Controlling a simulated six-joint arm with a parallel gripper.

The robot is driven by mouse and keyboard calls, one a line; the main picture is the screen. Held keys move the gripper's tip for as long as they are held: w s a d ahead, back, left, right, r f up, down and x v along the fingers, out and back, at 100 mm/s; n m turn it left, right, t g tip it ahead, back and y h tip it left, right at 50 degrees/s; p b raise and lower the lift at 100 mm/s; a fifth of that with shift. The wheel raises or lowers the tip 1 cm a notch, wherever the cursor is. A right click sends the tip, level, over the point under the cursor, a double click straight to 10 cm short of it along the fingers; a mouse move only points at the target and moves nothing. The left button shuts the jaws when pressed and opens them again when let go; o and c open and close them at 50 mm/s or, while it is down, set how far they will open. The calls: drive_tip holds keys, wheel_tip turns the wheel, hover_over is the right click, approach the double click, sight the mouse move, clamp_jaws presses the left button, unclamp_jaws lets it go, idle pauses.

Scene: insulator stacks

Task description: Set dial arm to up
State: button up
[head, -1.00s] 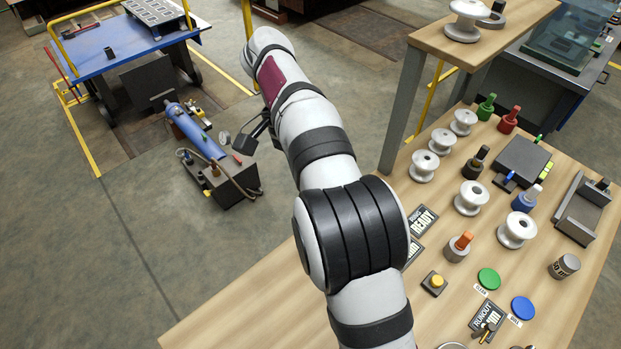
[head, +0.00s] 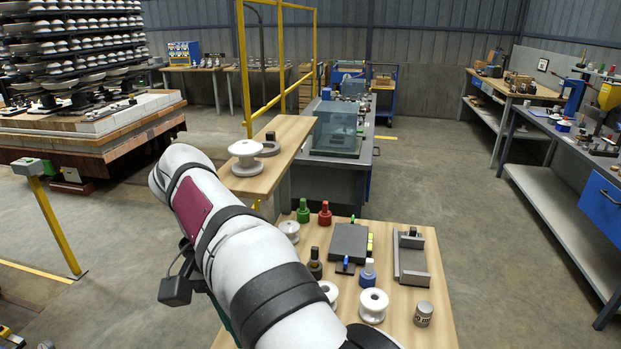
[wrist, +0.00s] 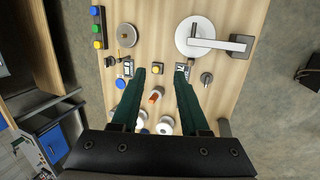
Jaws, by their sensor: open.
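In the wrist view, a large white disc with a grey lever-like arm (wrist: 215,43) sits at the top right of the wooden table. It looks like the dial. My gripper (wrist: 161,70) has two dark green fingers, spread apart and empty. It is over the table, left of and below the disc in the picture. Height above the table is hard to tell. In the head view my arm covers much of the near table, and the dial is not visible there.
A grey round piece (wrist: 127,35) and a strip of coloured buttons (wrist: 97,27) are at left.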

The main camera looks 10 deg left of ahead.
drive_tip(key=s+d+y, duration=0.1)
drive_tip(key=s+d, duration=0.1)
drive_tip(key=d, duration=0.8)
drive_tip(key=s+d+f+m+t+y, duration=0.1)
drive_tip(key=s+d+f+m+y, duration=0.2)
drive_tip(key=s+d, duration=0.35)
drive_tip(key=s+d+f+m+y, duration=0.1)
drive_tip(key=s+d+f+m, duration=0.1)
drive_tip(key=s+d+f, duration=0.4)
drive_tip(key=w+a+r+n+h, duration=0.1)
drive_tip(key=w+a+r+n, duration=0.1)
drive_tip(key=w+a, duration=0.3)
drive_tip(key=w+a+r+n+h, duration=0.1)
drive_tip(key=w+a+r+n, duration=0.15)
drive_tip(key=a, duration=0.55)
drive_tip(key=a+f+n, duration=0.1)
drive_tip(key=a, duration=1.2)
drive_tip(key=shift+h, duration=0.4)
drive_tip(key=f, duration=0.5)
drive_tip(key=d+f, duration=0.1)
drive_tip(key=f, duration=0.4)
drive_tip(key=d+f, duration=0.1)
drive_tip(key=f, duration=0.4)
drive_tip(key=shift+w+f, duration=0.35)
clamp_jaws()
